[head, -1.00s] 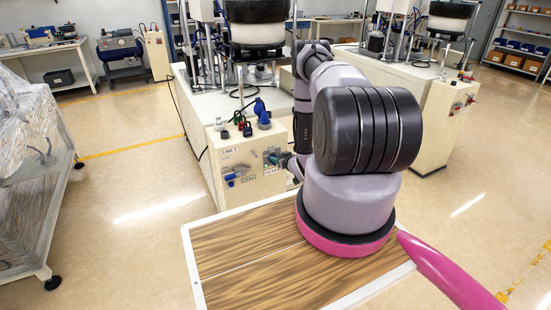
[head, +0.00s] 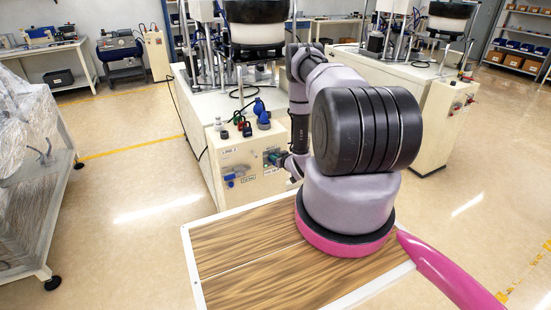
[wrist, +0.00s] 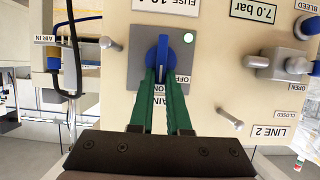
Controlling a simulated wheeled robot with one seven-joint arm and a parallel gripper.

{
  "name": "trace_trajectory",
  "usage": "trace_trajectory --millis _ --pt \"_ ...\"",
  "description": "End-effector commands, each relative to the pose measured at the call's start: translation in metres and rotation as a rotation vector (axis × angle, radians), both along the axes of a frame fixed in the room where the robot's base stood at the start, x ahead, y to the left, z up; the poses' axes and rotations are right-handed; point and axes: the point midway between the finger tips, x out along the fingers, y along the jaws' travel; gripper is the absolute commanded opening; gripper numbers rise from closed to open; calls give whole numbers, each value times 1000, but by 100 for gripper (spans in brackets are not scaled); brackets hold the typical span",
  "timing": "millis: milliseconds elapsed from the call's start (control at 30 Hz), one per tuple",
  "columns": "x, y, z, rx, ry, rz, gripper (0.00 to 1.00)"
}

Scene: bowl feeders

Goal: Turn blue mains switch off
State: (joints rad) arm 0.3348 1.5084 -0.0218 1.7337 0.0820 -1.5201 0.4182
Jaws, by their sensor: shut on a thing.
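The blue mains switch (wrist: 162,52) sits on a grey square plate (wrist: 140,72) on the cream panel, seen upside down in the wrist view. Its blue grip stands vertical in the picture, in line with the ON label; the OFF label is off to the right of ON. The green fingers of my gripper (wrist: 162,76) are shut on the blue grip from both sides. In the head view my gripper (head: 273,157) is at the front of the cream cabinet (head: 225,185), and the switch is hidden there.
The floor left of the cabinet is clear.

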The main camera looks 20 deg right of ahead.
Motion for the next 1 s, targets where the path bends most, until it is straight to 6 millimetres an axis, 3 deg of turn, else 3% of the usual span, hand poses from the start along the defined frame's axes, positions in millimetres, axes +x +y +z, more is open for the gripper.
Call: trace_trajectory --millis 367,1000 --pt "2 7 0 -175 -10 1 0" --pt "3 23 -7 -776 -33 3 0"
